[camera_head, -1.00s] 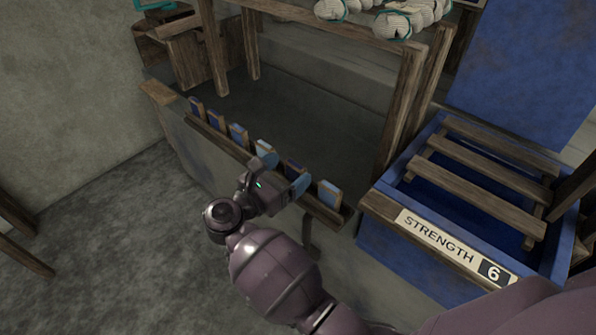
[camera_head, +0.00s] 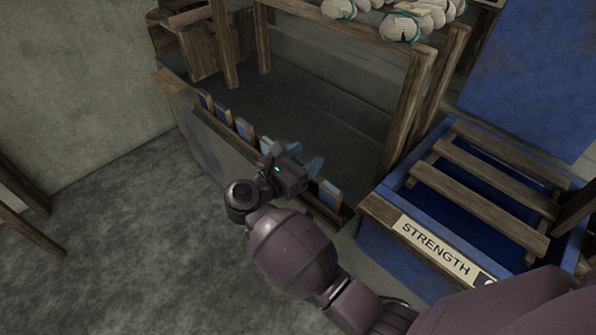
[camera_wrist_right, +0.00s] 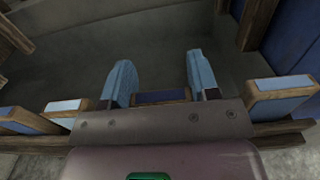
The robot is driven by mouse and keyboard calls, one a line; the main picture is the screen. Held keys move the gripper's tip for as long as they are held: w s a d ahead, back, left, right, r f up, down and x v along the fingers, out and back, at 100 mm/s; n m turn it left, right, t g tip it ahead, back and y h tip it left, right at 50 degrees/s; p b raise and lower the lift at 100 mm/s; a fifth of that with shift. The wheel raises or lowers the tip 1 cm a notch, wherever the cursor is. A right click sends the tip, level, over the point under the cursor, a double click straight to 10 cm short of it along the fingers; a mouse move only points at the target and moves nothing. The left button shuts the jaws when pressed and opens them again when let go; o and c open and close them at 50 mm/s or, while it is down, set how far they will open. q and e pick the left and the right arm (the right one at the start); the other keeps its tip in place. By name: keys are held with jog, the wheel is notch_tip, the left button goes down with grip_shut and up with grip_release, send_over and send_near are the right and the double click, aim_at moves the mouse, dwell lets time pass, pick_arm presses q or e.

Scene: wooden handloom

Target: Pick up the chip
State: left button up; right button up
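A row of small wood-backed chips in several shades of blue stands along a wooden rail. My right gripper (camera_head: 298,159) is over this row, with its two light blue fingers open and apart. In the right wrist view, a dark blue chip (camera_wrist_right: 160,97) shows between the fingers, low in the gap; its near part is hidden by the gripper body. I cannot tell whether the fingers touch it. In the head view this chip is hidden behind the gripper. A lighter chip (camera_head: 330,190) stands right of the gripper, and a pale chip (camera_head: 267,146) stands left of it. My left gripper is not in view.
The rail (camera_head: 235,144) runs along the front of a grey trough (camera_head: 310,105) with wooden posts. At right stands a blue box (camera_head: 400,262) with wooden slats and a "STRENGTH" label (camera_head: 436,248). Rolled pale yarn (camera_head: 405,22) lies on top.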

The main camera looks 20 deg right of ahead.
jog(key=shift+c, duration=1.4)
